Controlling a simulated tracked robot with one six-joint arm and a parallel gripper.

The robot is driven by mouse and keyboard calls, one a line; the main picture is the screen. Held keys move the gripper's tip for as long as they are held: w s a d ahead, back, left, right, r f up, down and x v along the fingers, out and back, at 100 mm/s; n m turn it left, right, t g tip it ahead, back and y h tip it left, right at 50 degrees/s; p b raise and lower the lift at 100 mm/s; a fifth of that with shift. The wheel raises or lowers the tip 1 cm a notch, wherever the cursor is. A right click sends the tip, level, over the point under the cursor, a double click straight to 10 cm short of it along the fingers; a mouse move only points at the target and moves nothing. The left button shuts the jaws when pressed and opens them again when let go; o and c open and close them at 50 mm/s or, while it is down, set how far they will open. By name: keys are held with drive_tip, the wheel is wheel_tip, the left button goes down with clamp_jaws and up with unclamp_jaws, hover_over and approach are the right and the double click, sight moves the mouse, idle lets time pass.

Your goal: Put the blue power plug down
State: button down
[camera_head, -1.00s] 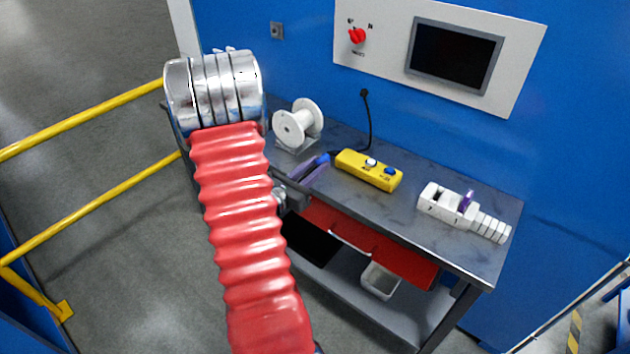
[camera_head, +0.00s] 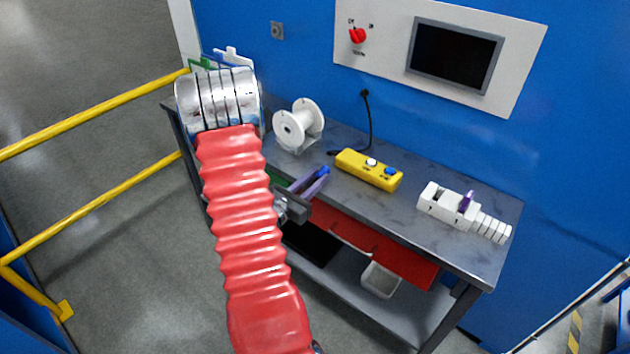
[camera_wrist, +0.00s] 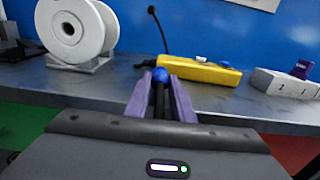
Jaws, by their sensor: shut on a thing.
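My gripper (camera_head: 319,177) has purple fingers and is shut on the blue power plug (camera_head: 323,172). Only a small blue end of the plug (camera_wrist: 160,74) shows between the fingertips in the wrist view; the fingers hide the rest. In the head view, the gripper is at the front part of the grey workbench (camera_head: 420,172), left of and in front of the yellow power strip (camera_head: 360,167). The plug is apart from the strip. I cannot tell whether it touches the bench top.
A white spool (camera_head: 297,125) on a stand is behind the gripper. A white segmented block with a purple piece (camera_head: 465,211) lies at the right of the bench. A black cord (camera_head: 369,120) runs down the blue wall.

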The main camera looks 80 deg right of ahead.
drive_tip(key=shift+f, duration=0.55)
drive_tip(key=c, duration=1.5)
unclamp_jaws()
drive_tip(key=shift+c, duration=0.2)
drive_tip(key=shift+r, duration=0.65)
drive_tip(key=v, duration=1.2)
